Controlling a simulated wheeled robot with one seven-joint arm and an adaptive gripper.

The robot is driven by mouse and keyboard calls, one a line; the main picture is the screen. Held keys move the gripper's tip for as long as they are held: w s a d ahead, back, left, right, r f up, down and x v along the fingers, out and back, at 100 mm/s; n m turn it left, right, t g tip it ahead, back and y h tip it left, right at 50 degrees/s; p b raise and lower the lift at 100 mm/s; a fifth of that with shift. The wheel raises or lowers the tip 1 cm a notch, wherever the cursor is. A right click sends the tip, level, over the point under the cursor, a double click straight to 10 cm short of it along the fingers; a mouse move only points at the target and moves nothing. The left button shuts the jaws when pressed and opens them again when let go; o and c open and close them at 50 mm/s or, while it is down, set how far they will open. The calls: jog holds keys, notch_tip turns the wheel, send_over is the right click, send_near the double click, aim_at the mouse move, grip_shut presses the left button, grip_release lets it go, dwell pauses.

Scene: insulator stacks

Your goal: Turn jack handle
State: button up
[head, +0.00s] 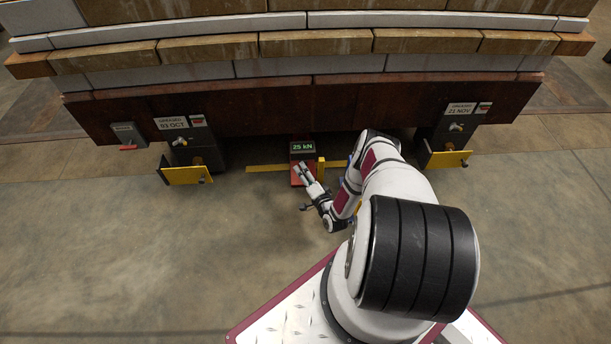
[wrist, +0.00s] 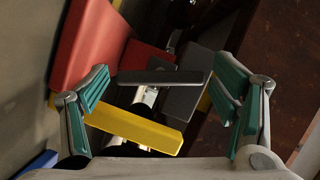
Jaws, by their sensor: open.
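The jack (head: 296,180) is a small red unit under the middle of the rusty beam, with a dark display reading "25 kN" (head: 303,148) on top. Its red body shows at upper left in the wrist view (wrist: 92,45). A dark flat bar (wrist: 163,77), which looks like the jack handle, lies crosswise between my fingers, with a metal shaft behind it. My gripper (head: 304,172) is open in front of the jack; in the wrist view its green-padded fingers (wrist: 163,98) stand either side of the bar, apart from it. The head view hides the handle behind my gripper.
A yellow bar (wrist: 135,125) crosses just below the handle. Yellow-plated supports stand left (head: 187,175) and right (head: 447,159). The rusty beam (head: 250,110) and stacked blocks overhang the jack. A grey box (head: 127,133) hangs at left. The front floor is clear.

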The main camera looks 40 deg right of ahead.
jog(key=v, duration=1.2)
